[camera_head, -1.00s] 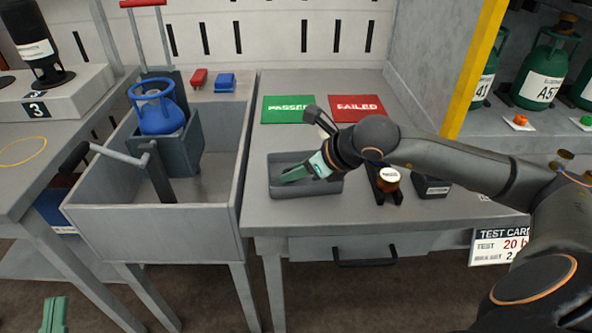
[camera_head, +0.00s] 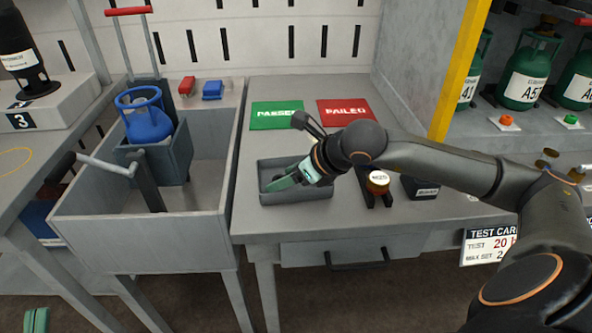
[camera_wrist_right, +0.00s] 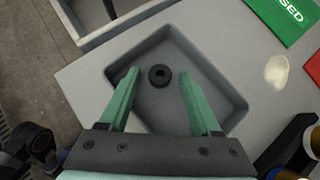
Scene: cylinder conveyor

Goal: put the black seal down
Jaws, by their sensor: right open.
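The black seal (camera_wrist_right: 160,75) is a small black ring lying on the floor of the grey tray (camera_wrist_right: 228,118). In the right wrist view it lies between and beyond the two green fingertips, apart from both. My right gripper (camera_wrist_right: 156,80) is open and empty above the tray. In the head view my right gripper (camera_head: 285,183) reaches into the same tray (camera_head: 295,196) from the right, and the seal is not visible there. Only a green tip of my left gripper (camera_head: 36,320) shows at the bottom left of the head view, and its jaws cannot be made out.
The green PASSED card (camera_head: 277,115) and red FAILED card (camera_head: 346,112) lie behind the tray. A holder with a brown-and-white capped part (camera_head: 378,182) and a black box (camera_head: 420,188) stand right of it. A blue cylinder (camera_head: 147,118) sits in the trolley at left.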

